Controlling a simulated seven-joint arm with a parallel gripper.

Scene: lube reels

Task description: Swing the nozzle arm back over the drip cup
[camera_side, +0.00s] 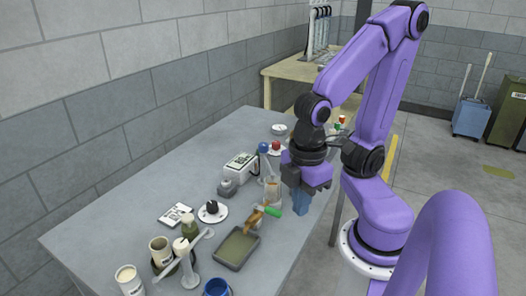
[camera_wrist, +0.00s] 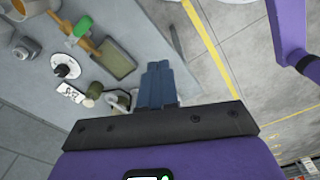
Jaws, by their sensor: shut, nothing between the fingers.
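A white post with a slim bar, which looks like the nozzle arm (camera_side: 190,262), stands at the near end of the table in the side view. Its bar slants over the table beside several small cups. A blue-rimmed cup (camera_side: 216,288) sits to its right at the picture's bottom edge. I cannot tell which cup is the drip cup. My gripper (camera_side: 301,208) is by the table's right edge, well apart from the nozzle arm. Its blue fingers are together and empty, as the wrist view (camera_wrist: 157,82) also shows. In that view my gripper body hides part of the near end.
A white disc with a black knob (camera_side: 212,211), a card (camera_side: 176,215) and an olive bottle (camera_side: 190,228) are farther left. The table's left strip is bare.

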